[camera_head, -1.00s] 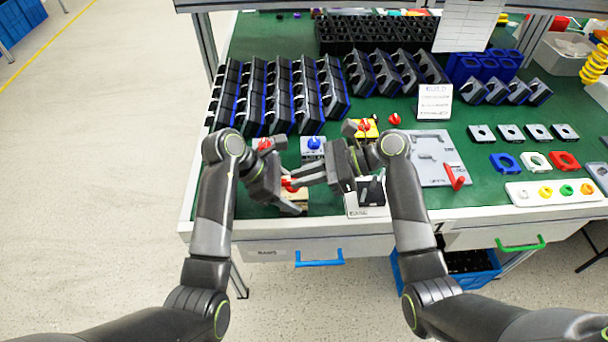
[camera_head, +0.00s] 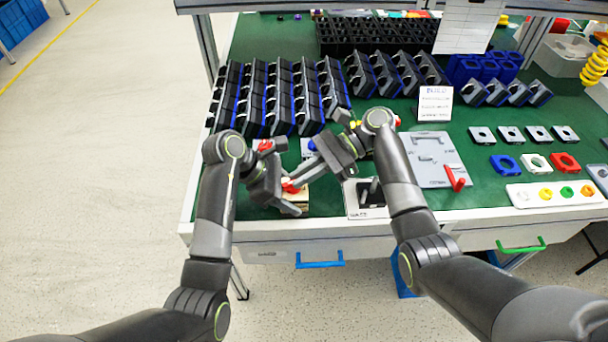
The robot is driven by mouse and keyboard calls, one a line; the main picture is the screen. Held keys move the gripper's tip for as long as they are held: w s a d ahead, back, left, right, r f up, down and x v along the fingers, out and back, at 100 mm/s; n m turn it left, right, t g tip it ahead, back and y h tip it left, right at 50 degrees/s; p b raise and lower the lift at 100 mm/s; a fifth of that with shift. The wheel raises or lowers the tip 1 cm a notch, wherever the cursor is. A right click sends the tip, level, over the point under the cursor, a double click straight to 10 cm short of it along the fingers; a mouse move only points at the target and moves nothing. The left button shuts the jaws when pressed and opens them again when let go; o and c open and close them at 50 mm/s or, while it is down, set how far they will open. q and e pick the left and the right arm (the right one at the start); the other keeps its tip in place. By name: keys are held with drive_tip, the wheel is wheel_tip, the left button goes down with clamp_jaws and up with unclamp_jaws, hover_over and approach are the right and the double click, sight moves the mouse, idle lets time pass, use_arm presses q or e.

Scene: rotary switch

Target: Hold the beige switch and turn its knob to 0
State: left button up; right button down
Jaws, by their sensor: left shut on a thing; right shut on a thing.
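The beige switch (camera_head: 303,197) sits at the front edge of the green table, with a red knob (camera_head: 290,187) on top. My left gripper (camera_head: 289,200) is shut on the beige body, reaching in from the left. My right gripper (camera_head: 296,183) is shut on the red knob, reaching in from the upper right with its fingers slanting down to the left. The fingers hide much of the switch and knob, so the knob's pointer and the 0 mark cannot be read.
A red knob (camera_head: 264,145) shows near my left wrist. A white holder (camera_head: 358,208) stands just right of the switch, and a grey plate (camera_head: 430,150) lies further right.

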drive_tip(key=shift+w+n+g+h, duration=0.2)
drive_tip(key=shift+n+g+h, duration=0.2)
drive_tip(key=shift+n+g, duration=0.4)
drive_tip(key=c, duration=1.5)
unclamp_jaws()
